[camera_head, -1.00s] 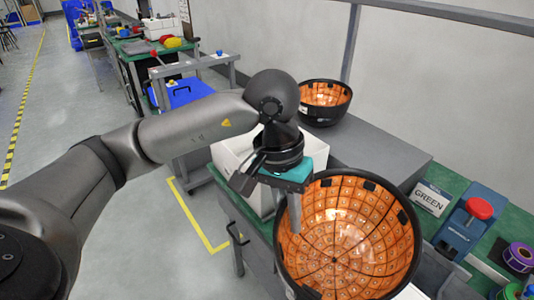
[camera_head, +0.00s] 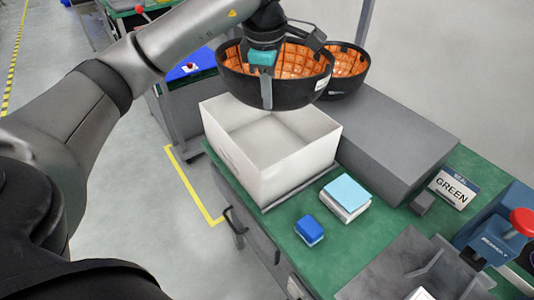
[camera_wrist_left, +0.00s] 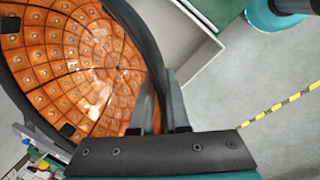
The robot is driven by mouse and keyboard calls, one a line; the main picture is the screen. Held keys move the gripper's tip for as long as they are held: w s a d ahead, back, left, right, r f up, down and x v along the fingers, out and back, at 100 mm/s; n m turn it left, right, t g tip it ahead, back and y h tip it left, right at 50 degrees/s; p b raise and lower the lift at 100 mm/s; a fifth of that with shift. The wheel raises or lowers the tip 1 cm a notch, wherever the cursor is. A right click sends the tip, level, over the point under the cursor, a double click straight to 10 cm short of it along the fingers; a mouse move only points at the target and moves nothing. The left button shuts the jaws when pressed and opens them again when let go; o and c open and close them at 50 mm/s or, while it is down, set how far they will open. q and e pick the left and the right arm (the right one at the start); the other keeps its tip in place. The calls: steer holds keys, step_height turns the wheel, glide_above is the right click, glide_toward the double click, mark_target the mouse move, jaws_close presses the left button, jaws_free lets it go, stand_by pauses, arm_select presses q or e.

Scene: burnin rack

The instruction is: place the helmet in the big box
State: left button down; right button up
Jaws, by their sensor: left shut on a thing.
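The helmet (camera_head: 301,92), a dark shell with an orange tiled inside, hangs in the air with its open side up. My left gripper (camera_head: 266,92) is shut on its near rim. The helmet and gripper are above and behind the big white box (camera_head: 252,178), which stands open and empty on the green bench. In the left wrist view the helmet (camera_wrist_left: 75,65) fills the left side, its rim between the fingers (camera_wrist_left: 160,110); part of the pale box (camera_wrist_left: 195,65) shows beyond it. My right gripper is not in view.
Another orange-lined helmet (camera_head: 350,62) sits at the back on the grey block (camera_head: 390,140). Right of the box are a light-blue-topped block (camera_head: 346,193) and a small blue box (camera_head: 309,230). A GREEN sign (camera_head: 453,188) and a red-knobbed blue device (camera_head: 495,235) stand at the right.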

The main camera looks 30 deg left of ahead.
arm_select(q)
steer(key=shift+w+a+r+n, duration=0.2)
steer(key=shift+a+n, duration=0.1)
steer(key=shift+n, duration=0.2)
steer(key=shift+a+f, duration=0.1)
steer(key=shift+f, duration=0.05)
steer(key=shift+n, duration=0.3)
step_height(320, 180, down, 20)
steer(key=b, duration=0.3)
steer(key=shift+w, duration=0.1)
steer(key=c, duration=0.9)
jaws_free()
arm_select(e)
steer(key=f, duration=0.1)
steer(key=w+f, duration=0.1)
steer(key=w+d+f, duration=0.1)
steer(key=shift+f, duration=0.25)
